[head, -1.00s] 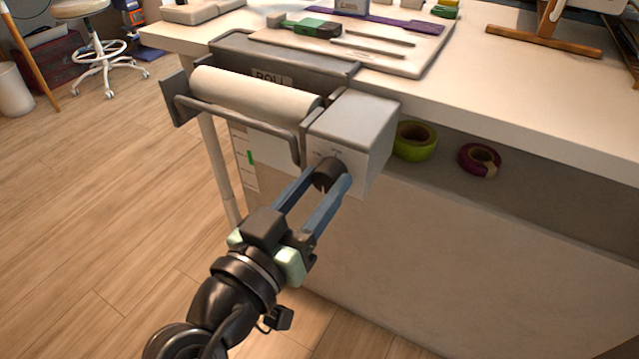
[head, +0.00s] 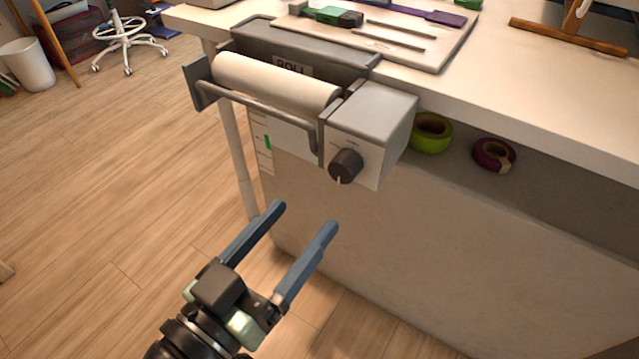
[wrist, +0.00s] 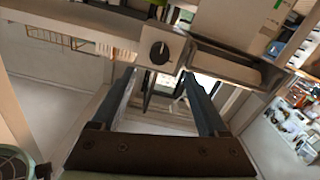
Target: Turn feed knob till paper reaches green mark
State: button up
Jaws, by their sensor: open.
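The black feed knob (head: 346,165) sits on the front of the grey housing at the right end of the roll holder. Its white pointer line points downward in the head view. The knob also shows in the wrist view (wrist: 160,52), just beyond the fingertips. White paper (head: 292,139) hangs below the roll (head: 275,82). The green mark (head: 267,142) is on a scale strip at the paper's left; the paper's lower edge looks near its level, but I cannot tell exactly. My gripper (head: 304,218) is open and empty, below and left of the knob, clear of it.
The holder is fixed to the edge of a white table (head: 560,110). A green tape roll (head: 431,132) and a purple one (head: 494,154) lie on a shelf under the tabletop. A board with tools (head: 455,50) lies on top. The floor at left is open.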

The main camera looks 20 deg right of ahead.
jog(key=v, duration=0.3)
jog(key=shift+s+a, duration=0.25)
jog(key=shift+s, duration=0.05)
jog(key=w+a+r+n+t+y+p, duration=0.15)
jog(key=w+r+t+y, duration=0.35)
jog(key=r, duration=0.5)
jog(key=w+r+n+t+y+p, duration=0.25)
jog(key=w+r, duration=0.35)
jog(key=r, duration=0.4)
jog(key=s+a+r+n+t+y+p, duration=0.1)
jog(key=s+r+n+t+y+p, duration=0.25)
jog(key=r, duration=0.95)
jog(key=s+r+n+t+y+p, duration=0.1)
jog(key=s+r+t+y, duration=0.35)
jog(key=r, duration=0.85)
notch_tip(320, 180, up, 35)
jog(key=h+p, duration=0.1)
jog(key=p, duration=3.5)
jog(key=shift+w+a+t, duration=0.15)
jog(key=shift+a+t, duration=0.2)
jog(key=shift+t, duration=0.1)
